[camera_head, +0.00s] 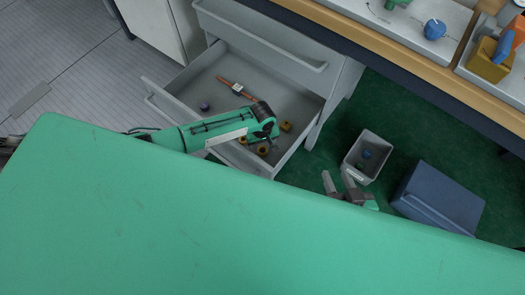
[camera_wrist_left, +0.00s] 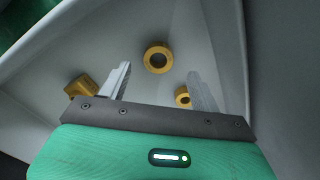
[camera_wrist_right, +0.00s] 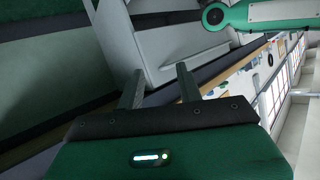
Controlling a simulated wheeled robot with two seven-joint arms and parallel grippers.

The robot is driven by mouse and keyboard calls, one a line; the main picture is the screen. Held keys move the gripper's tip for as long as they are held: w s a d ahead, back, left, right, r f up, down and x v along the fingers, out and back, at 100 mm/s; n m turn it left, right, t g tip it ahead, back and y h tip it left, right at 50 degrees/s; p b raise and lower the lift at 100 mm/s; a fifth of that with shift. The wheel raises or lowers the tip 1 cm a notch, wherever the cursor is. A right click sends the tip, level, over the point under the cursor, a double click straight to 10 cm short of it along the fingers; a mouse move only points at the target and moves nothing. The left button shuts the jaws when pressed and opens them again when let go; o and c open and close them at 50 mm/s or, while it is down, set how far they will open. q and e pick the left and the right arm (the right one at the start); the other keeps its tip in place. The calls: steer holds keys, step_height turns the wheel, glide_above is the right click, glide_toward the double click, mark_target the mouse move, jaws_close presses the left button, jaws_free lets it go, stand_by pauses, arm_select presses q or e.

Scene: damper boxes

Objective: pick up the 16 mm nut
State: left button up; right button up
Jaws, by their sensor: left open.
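Several yellow parts lie in the open grey drawer (camera_head: 185,87). In the left wrist view, a large yellow ring-shaped nut (camera_wrist_left: 158,57) lies ahead of and between the fingers. A smaller yellow ring (camera_wrist_left: 182,95) lies close to the right finger, and a yellow block-like part (camera_wrist_left: 80,88) lies left of the left finger. I cannot read which size is 16 mm. My left gripper (camera_wrist_left: 161,84) is open and empty, pointing down into the drawer. My right gripper (camera_head: 338,182) is open and empty beside the small grey bin, away from the drawer.
A small purple part (camera_head: 204,106) and a red-brown tool (camera_head: 236,88) with a white tag also lie in the drawer. A grey bin (camera_head: 350,160) holding dark blue parts and a blue box (camera_head: 438,197) stand on the green floor. The wooden-edged workbench (camera_head: 415,72) is above right.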

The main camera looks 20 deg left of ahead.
mark_target(262, 152)
arm_select(q)
steer(key=shift+w+d+f+b, duration=0.1)
steer(key=shift+f+b, duration=0.25)
steer(key=shift+f, duration=0.6)
step_height(262, 152, down, 2)
steer(key=shift+f+b, duration=0.15)
steer(key=shift+b, duration=0.3)
steer(key=c, duration=1.1)
arm_select(e)
steer(key=r+t, duration=0.1)
steer(key=w+r+t, duration=0.1)
steer(key=r, duration=0.1)
steer(key=w+r+t+y, duration=0.1)
steer(key=t, duration=0.1)
steer(key=shift+w+a+r, duration=0.25)
steer(key=shift+a, duration=0.05)
